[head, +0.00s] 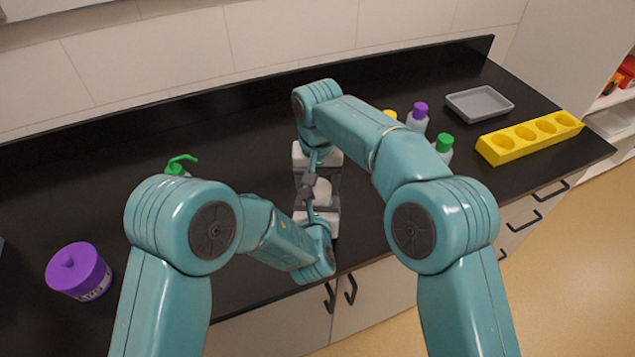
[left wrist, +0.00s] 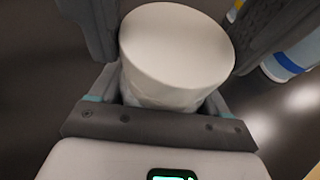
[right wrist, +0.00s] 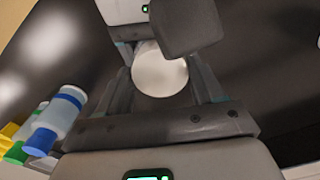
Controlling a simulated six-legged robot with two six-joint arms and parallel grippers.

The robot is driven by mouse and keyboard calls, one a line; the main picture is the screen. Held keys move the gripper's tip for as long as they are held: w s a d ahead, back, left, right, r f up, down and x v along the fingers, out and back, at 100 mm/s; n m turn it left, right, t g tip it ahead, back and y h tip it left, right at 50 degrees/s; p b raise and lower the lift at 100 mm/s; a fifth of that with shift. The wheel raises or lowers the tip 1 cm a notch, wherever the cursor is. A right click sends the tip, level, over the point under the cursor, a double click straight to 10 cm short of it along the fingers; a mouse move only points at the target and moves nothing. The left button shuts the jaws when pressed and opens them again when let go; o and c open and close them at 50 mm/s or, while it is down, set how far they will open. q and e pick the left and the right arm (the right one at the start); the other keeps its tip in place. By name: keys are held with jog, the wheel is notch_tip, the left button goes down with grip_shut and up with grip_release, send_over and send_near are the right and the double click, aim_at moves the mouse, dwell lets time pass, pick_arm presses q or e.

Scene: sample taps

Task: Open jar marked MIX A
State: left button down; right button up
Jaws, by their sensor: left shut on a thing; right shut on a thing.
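A white round jar (head: 322,192) is between my two grippers over the black counter. Its white round top shows in the left wrist view (left wrist: 177,48) and in the right wrist view (right wrist: 160,72). No marking can be read on it. My left gripper (head: 324,211) is shut on it from the near side. My right gripper (head: 313,181) is shut on it from the far side. The two grippers are close together, and the fingers hide much of the jar. Which one holds the lid and which the body, I cannot tell.
A purple-lidded jar (head: 78,270) stands at the left, its label unreadable. A green pump top (head: 182,162) is behind my left arm. Purple-capped (head: 418,115) and green-capped (head: 444,144) bottles stand right, near a yellow rack (head: 528,139) and a grey tray (head: 480,103).

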aim_at(317, 188)
jog(key=n, duration=0.4)
jog(key=shift+n, duration=0.4)
jog(key=shift+r, duration=0.15)
jog(key=shift+r, duration=1)
jog(key=shift+r, duration=2)
pick_arm(q)
grip_release()
